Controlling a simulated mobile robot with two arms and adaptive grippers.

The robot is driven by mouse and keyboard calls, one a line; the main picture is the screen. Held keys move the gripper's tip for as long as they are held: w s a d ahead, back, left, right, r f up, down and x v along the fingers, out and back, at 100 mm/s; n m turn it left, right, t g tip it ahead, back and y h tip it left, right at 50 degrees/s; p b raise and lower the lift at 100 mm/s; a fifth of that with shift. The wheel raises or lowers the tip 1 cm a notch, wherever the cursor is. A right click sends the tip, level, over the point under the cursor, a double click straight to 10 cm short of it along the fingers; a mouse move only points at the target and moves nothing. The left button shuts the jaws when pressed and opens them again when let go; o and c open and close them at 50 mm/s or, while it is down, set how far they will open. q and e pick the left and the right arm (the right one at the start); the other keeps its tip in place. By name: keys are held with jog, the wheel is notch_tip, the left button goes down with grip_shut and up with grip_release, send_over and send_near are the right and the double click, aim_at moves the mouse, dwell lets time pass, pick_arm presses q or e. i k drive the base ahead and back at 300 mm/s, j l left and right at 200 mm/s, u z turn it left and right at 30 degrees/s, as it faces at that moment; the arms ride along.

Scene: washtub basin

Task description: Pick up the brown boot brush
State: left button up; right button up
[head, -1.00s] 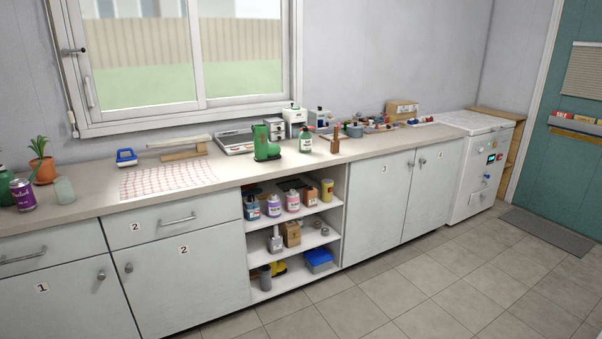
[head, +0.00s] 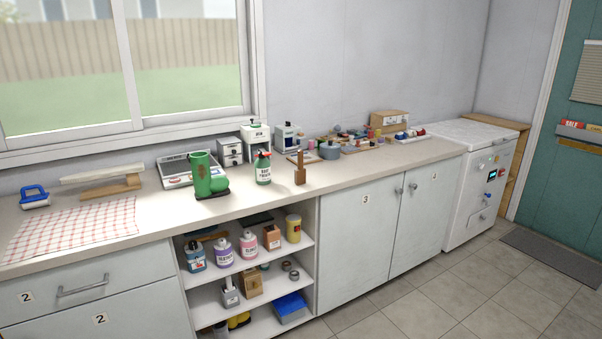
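An upright brown wooden object (head: 299,170) stands on the counter, right of a dark green bottle with a red top (head: 263,168). It has a block-like base and a thin handle; I cannot tell for sure if it is the boot brush. Another brown piece (head: 208,235) lies at the back of the open top shelf, partly hidden by bottles, and is too small to identify. Neither of my grippers is in view.
A green boot (head: 205,175) stands on the counter (head: 235,206) before a scale. A checked cloth (head: 75,226) lies left. The open shelves (head: 250,262) hold bottles, boxes and a blue bin. A white chest (head: 478,180) stands right; tiled floor (head: 420,300) in front is clear.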

aim_at(300, 174)
jog(key=i+j, duration=0.2)
jog(key=i, duration=0.2)
jog(key=i+j+u, duration=0.1)
jog(key=i, duration=0.25)
jog(key=i+j, duration=0.3)
jog(key=i+u, duration=0.05)
jog(key=i, duration=0.05)
